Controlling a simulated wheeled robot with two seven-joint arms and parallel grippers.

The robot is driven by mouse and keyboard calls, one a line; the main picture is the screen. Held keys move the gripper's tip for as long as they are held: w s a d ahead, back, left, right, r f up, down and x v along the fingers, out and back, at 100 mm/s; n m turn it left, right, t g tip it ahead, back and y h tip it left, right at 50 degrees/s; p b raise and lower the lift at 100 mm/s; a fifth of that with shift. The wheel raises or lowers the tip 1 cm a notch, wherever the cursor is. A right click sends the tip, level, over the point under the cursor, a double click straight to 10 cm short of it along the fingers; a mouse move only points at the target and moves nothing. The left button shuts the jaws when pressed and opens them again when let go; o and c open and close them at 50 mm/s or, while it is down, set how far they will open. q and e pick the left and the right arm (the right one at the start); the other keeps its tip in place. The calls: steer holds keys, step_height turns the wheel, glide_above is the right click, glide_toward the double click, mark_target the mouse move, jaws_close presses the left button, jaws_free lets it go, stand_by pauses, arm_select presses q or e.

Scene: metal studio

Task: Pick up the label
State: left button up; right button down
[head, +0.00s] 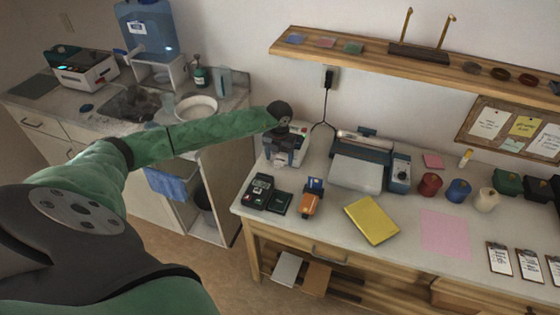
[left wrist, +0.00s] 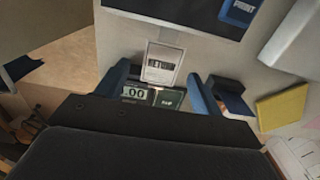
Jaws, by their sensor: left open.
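In the head view the printer (head: 298,157) stands at the left end of the workbench, partly covered by my gripper. My left gripper (head: 277,158) is over the printer's front, pointing down. In the left wrist view its two blue fingers (left wrist: 160,80) are apart, one on each side of the label, with gaps visible. I cannot tell how near they are in depth. The label itself is not clear in the head view. My right gripper is not in view.
A black device with a display (head: 262,187), an orange tool (head: 309,204) and a yellow pad (head: 371,220) lie in front. A blue-grey machine (head: 358,168) stands to the printer's right. A shelf (head: 390,65) is above. A sink (head: 130,104) is at left.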

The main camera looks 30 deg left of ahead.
arm_select(q)
steer(key=shift+f, duration=0.15)
stand_by(0.4)
steer(key=c, duration=1.1)
